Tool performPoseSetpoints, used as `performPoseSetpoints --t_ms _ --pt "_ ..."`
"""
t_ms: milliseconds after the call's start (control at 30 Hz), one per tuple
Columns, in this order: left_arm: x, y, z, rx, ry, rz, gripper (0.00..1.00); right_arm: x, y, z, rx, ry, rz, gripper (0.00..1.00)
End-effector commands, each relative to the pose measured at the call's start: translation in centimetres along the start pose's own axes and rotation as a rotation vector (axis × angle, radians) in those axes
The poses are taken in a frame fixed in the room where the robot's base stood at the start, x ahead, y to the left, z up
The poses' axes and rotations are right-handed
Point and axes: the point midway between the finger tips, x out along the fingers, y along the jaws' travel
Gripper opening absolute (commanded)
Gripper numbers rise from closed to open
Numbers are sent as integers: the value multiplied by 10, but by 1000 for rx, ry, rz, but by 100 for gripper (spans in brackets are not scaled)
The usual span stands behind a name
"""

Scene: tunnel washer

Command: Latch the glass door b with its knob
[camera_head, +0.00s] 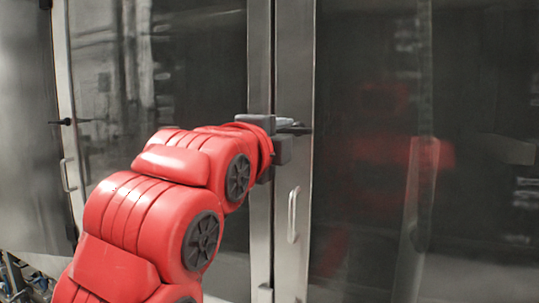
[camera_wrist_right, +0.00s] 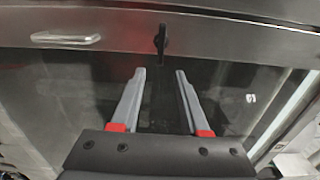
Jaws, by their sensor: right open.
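My right gripper (camera_head: 288,127) is open at the metal door frame in the head view. In the right wrist view its two grey fingers (camera_wrist_right: 160,72) are spread, with nothing between the tips. The black knob (camera_wrist_right: 160,40) is on the metal strip just beyond them, lined up with the gap; its lever lies across the strip, towards the glass. In the head view only the knob's dark end (camera_head: 302,131) shows past the gripper. The glass door (camera_head: 365,215) right of the seam carries a handle (camera_head: 293,215); its panel looks flush with the frame. No label b is visible. My left gripper is not in view.
The handle also shows in the right wrist view (camera_wrist_right: 65,38), left of the knob. Another glass door (camera_head: 190,60) stands at left, with a second dark knob (camera_head: 66,121) and handle (camera_head: 68,175) on a further frame.

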Motion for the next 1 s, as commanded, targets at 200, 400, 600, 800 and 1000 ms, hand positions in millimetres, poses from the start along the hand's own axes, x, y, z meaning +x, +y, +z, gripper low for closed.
performPoseSetpoints --t_ms 200,400,600,800,1000 --pt "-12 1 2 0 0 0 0 -45 2 1 0 -2 0 45" --pt "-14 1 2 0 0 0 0 -61 0 -1 0 1 0 45" --pt "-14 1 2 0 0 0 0 -62 0 -1 0 2 0 45" --pt "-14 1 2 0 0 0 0 -57 -1 5 -36 6 -30 45" --pt "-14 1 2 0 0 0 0 -20 5 71 -385 2 -308 45"
